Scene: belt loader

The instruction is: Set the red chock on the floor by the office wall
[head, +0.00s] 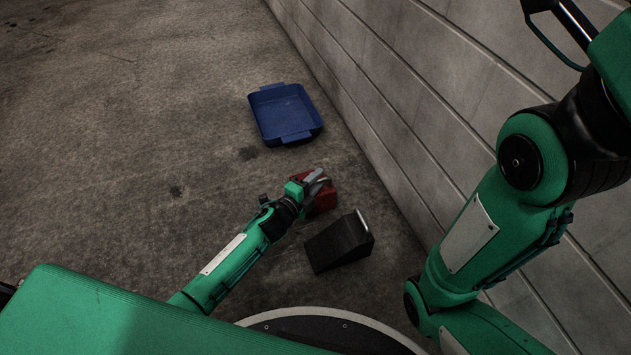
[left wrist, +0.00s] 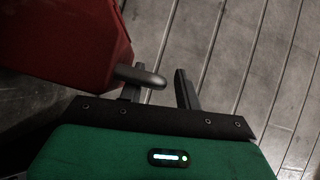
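The red chock (head: 323,201) is low by the floor near the wall, partly hidden behind my left gripper (head: 318,181). In the left wrist view the red chock (left wrist: 65,45) fills the upper left, with a rounded grey bar sticking out of its side. My left gripper (left wrist: 160,86) has its two fingers apart there. The bar's end overlaps the left finger and reaches into the gap, clear of the right finger. I cannot tell whether the chock rests on the floor. My right arm is at the right; its gripper is out of view.
A black chock (head: 338,245) with a pale bar stands on the floor just nearer to me. A blue tray (head: 284,113), empty, lies farther off beside the grey panelled wall (head: 400,90). The concrete floor (head: 130,130) to the left is clear.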

